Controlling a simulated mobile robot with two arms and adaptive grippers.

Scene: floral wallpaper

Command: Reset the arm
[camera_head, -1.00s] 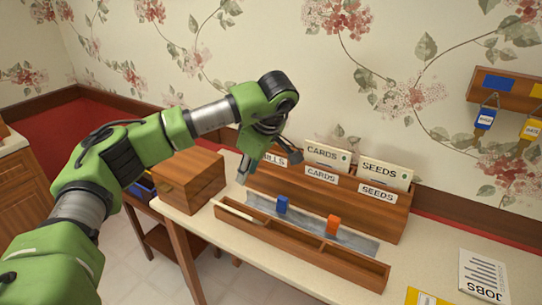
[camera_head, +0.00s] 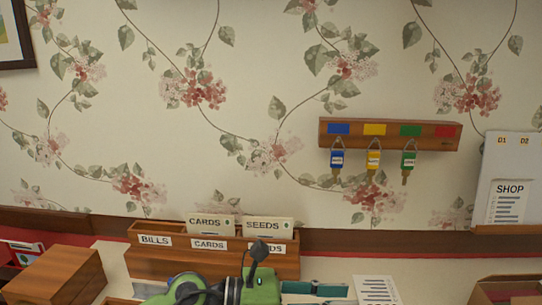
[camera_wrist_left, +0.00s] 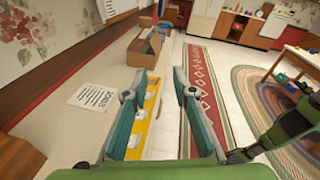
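My left arm (camera_head: 262,288) shows at the bottom centre of the head view, in front of the wooden card sorter. Its teal left gripper (camera_head: 334,293) points right, low over the table, partly cut off by the frame. In the left wrist view the two fingers of the left gripper (camera_wrist_left: 167,76) stand apart with nothing between them. A green and black arm part (camera_wrist_left: 272,145) shows at the right of that view. My right gripper is not seen.
The card sorter (camera_head: 140,262) stands against the wall, with a wooden box (camera_head: 60,275) to its left. A key rack (camera_head: 390,143) hangs above right. A JOBS sheet (camera_wrist_left: 92,96) and a yellow strip (camera_wrist_left: 143,135) lie on the table. Floor with rugs is open to the right.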

